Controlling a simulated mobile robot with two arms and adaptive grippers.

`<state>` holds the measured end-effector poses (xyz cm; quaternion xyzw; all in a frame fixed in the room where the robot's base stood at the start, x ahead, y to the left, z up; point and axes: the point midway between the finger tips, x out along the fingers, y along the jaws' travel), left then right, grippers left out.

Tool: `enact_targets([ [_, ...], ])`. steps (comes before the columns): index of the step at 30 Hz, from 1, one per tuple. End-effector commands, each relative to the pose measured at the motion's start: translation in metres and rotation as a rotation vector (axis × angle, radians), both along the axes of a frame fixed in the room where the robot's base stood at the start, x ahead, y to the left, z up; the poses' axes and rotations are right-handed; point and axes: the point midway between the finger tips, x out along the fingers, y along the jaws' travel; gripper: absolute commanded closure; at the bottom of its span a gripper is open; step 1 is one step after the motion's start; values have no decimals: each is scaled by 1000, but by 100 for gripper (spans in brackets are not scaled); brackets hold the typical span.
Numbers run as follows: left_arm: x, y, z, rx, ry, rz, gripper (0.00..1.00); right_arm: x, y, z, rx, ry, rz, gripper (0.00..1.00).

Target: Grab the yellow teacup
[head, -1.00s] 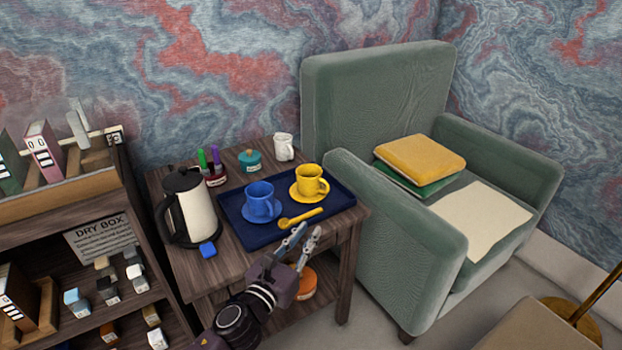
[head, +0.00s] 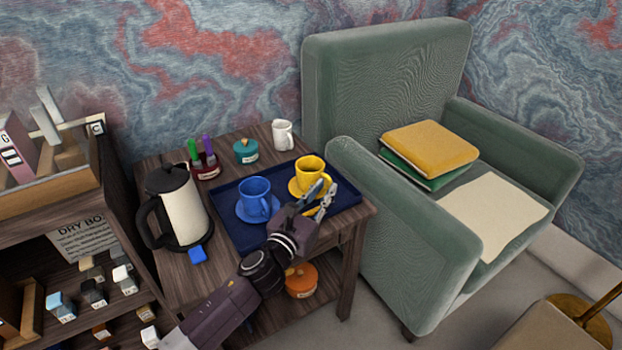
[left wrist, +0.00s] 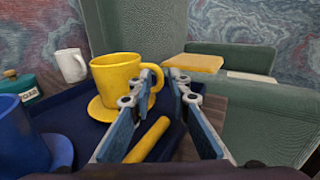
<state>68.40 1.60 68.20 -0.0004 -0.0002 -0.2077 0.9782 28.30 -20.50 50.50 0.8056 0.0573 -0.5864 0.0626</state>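The yellow teacup (head: 311,174) stands upright on a yellow saucer (head: 294,191) at the right of the dark blue tray (head: 231,188). It also shows in the left wrist view (left wrist: 115,80), its handle on the right side. My left gripper (head: 322,197) is open at the near right side of the cup. In the left wrist view the left gripper (left wrist: 160,80) has its fingers apart, with the handle close to the left fingertip; I cannot tell whether they touch. My right gripper is not in view.
A blue cup (head: 257,197) stands on the tray left of the yellow one. A kettle (head: 184,210), a pen holder (head: 206,168), a teal jar (head: 246,152) and a white mug (head: 282,134) are on the table. A green armchair (head: 385,90) stands right.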

Motion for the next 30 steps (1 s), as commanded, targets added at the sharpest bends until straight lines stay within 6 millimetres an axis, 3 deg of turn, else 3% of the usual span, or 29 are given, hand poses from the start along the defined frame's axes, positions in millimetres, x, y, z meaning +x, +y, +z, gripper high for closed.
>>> enact_targets([
  [4, 14, -6, -1, -1, 0, 0, 83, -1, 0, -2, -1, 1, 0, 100],
  [11, 16, -7, -1, 0, 1, 0, 83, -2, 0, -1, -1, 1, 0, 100],
  [17, 16, -7, -1, 0, 1, 0, 100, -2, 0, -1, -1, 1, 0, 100],
  [30, 16, -7, 1, 0, -2, 0, 100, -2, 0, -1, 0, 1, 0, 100],
])
